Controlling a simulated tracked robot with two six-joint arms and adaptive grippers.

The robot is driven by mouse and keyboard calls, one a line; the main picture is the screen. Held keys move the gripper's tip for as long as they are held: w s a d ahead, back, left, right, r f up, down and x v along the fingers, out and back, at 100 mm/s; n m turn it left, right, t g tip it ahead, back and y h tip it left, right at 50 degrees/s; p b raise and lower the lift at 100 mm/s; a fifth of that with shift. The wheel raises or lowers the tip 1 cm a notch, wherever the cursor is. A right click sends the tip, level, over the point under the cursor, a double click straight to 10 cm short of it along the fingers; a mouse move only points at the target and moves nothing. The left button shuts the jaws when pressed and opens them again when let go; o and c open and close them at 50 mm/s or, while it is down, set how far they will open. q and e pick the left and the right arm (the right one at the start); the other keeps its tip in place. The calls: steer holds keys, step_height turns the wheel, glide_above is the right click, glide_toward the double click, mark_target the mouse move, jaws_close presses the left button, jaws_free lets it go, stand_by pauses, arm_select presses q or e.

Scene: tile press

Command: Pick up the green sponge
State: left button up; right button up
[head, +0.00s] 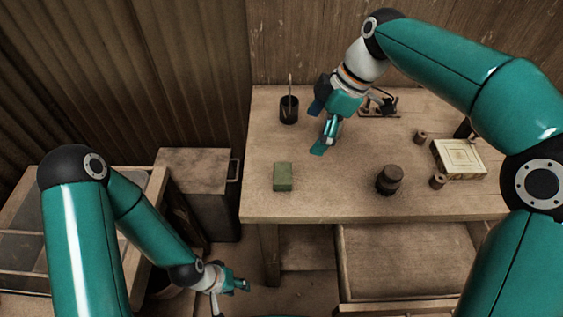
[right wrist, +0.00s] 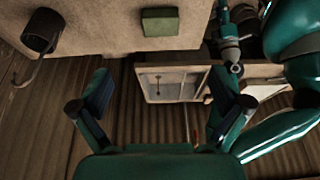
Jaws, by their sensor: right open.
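The green sponge (head: 283,177) is a small block lying near the left front part of the wooden table (head: 330,200). In the right wrist view the sponge (right wrist: 160,22) is at the top middle, beyond the fingertips and apart from them. My right gripper (head: 317,129) is above the table, behind and to the right of the sponge. Its fingers are spread with nothing between them, as the right wrist view also shows (right wrist: 163,90). My left gripper (head: 240,287) is low in front of the table, below its top; its finger opening is too small to tell.
A dark cup (head: 289,110) with a stick stands behind the sponge. A dark knobbed object (head: 389,180), small spools (head: 438,181) and a pale patterned box (head: 459,158) are to the right. An open drawer (head: 405,262) juts out below. The tabletop around the sponge is clear.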

glide_toward(283, 172)
steer(key=x, duration=0.5)
steer(key=shift+p, duration=0.35)
steer(key=shift+a+f+p, duration=0.2)
steer(key=shift+f+p, duration=0.1)
steer(key=shift+f, duration=0.3)
steer(key=p+x, duration=0.1)
steer(key=x, duration=0.3)
steer(key=c, duration=1.1)
steer(key=shift+r, duration=0.1)
steer(key=shift+r, duration=0.6)
step_height(283, 172, up, 19)
steer(key=shift+s+f+b, duration=0.1)
steer(key=shift+f+b, duration=0.1)
steer(key=shift+b, duration=0.25)
